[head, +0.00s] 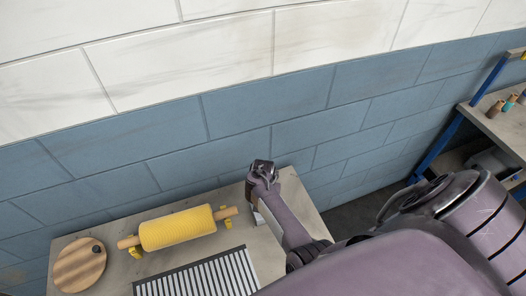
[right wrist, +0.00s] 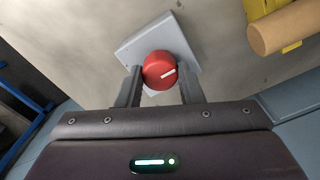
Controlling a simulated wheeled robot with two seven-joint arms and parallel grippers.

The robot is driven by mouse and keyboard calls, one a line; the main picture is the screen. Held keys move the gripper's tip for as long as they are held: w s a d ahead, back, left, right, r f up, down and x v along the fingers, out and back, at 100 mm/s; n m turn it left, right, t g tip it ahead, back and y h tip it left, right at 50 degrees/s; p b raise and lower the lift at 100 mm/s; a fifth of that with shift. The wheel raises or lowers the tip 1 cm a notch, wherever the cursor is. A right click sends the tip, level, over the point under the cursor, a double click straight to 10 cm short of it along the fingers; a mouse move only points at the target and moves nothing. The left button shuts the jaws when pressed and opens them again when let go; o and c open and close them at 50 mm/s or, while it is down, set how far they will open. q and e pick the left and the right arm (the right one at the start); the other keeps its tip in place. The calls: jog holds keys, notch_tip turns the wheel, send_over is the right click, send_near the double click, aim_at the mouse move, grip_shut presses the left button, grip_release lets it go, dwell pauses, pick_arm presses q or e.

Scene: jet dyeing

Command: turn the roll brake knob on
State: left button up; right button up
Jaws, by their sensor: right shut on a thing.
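The roll brake knob (right wrist: 159,71) is a red round knob with a white pointer line on a light grey base plate (right wrist: 165,33), seen in the right wrist view. The pointer line points to the right and slightly up there. My right gripper (right wrist: 160,82) has one finger on each side of the knob and is shut on it. In the head view my right gripper (head: 262,172) is at the right part of the table, and the knob is hidden behind it. My left gripper is not in view.
A yellow roll (head: 177,228) on a wooden rod lies on yellow supports on the table (head: 110,240). A round wooden board (head: 79,265) and a striped grate (head: 200,277) are nearby. A blue-framed shelf (head: 436,147) stands at the right. A tiled wall is behind.

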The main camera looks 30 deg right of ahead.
jog(key=o, duration=1)
jog(key=shift+c, duration=0.2)
jog(key=shift+d+r, duration=0.1)
jog(key=shift+r, duration=0.35)
notch_tip(320, 180, up, 7)
jog(key=shift+f, duration=0.1)
